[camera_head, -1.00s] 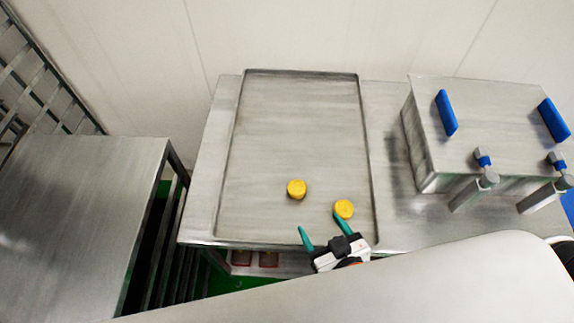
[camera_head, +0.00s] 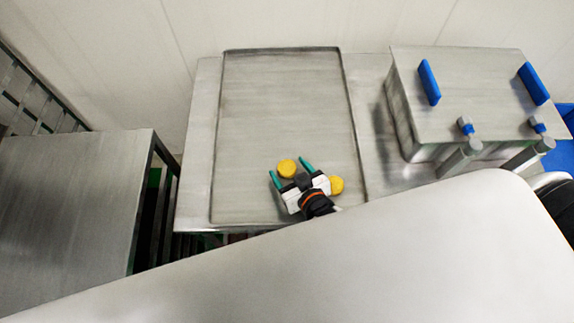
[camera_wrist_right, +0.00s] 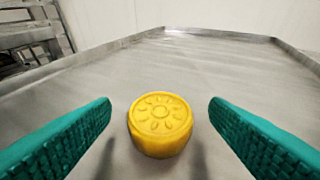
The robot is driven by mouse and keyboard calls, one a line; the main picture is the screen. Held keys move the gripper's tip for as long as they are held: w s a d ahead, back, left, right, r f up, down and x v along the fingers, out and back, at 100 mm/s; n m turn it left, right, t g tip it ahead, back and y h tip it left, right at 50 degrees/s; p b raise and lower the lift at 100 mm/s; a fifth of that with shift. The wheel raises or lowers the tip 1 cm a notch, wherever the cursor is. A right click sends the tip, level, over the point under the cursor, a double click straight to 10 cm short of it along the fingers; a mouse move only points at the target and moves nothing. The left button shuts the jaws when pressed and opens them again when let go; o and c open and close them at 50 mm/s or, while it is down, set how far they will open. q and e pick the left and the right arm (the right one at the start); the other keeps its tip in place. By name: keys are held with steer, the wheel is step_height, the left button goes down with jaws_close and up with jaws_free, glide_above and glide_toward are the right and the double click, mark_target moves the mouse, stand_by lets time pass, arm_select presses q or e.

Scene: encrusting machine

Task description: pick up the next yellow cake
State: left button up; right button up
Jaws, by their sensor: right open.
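Two yellow cakes are on the metal tray (camera_head: 285,90). The first yellow cake (camera_head: 287,168) lies near the fingertips of my right gripper (camera_head: 290,167). In the right wrist view this round cake (camera_wrist_right: 160,124), with a flower pattern on top, sits between the two green fingers, with a gap on each side. My right gripper (camera_wrist_right: 160,110) is open and low over the tray. The second yellow cake (camera_head: 337,185) lies just right of my right gripper in the head view, close beside it. My left gripper is not in view.
A metal box machine (camera_head: 455,95) with blue handles stands right of the tray. A lower metal table (camera_head: 75,200) stands at the left, with a gap before the tray's table. The far part of the tray is bare.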

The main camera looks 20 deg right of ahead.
steer(key=shift+x, duration=1)
steer(key=shift+s, duration=0.1)
steer(key=c, duration=1.1)
steer(key=shift+o, duration=0.2)
